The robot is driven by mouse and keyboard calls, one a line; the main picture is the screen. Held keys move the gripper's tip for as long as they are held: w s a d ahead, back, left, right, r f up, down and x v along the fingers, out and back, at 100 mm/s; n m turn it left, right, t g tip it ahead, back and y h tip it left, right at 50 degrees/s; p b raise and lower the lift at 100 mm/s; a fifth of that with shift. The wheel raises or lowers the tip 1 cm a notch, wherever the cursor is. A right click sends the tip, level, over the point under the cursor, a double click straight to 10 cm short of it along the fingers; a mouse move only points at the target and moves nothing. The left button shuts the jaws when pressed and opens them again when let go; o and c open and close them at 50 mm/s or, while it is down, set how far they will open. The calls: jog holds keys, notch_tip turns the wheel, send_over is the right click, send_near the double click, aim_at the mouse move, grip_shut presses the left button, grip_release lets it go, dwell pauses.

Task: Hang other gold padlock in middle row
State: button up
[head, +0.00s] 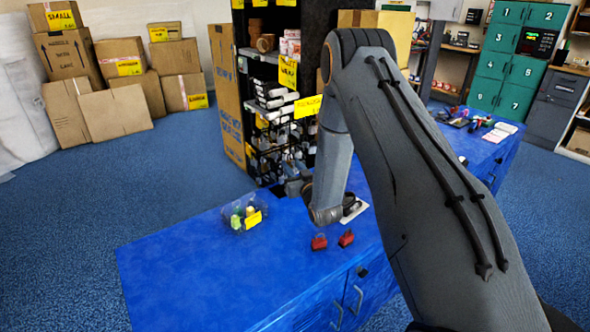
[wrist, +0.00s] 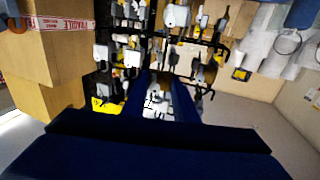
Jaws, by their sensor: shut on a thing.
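My gripper (wrist: 162,82) points at the black wire rack (wrist: 178,42), its two dark blue fingers close together. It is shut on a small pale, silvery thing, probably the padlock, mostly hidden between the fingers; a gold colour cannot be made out. In the head view my gripper (head: 297,187) is beside the lower rack (head: 262,163), partly behind my own arm. The rack has rows of black hooks with several pale and yellow-tinged goods hanging; some hook ends look bare. The fingertips overlap the lower hooks in the wrist view, and contact cannot be told.
Two red padlocks (head: 319,243) lie on the blue counter (head: 200,275) in front of the rack. A clear tub (head: 234,224) with small coloured items stands at the left. A cardboard carton (wrist: 55,62) stands beside the rack. The counter's left part is clear.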

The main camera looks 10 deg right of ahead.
jog(key=shift+w+a+f+b, duration=0.15)
jog(key=shift+w+a+b, duration=0.25)
jog(key=shift+w, duration=0.4)
jog(key=shift+w+a+f+b, duration=0.15)
jog(key=shift+w+a+b, duration=0.1)
jog(key=shift+w+b, duration=0.45)
jog(key=shift+w+a+f+b, duration=0.15)
jog(key=shift+w+a+b, duration=0.2)
jog(key=shift+w, duration=0.6)
jog(key=o, duration=1)
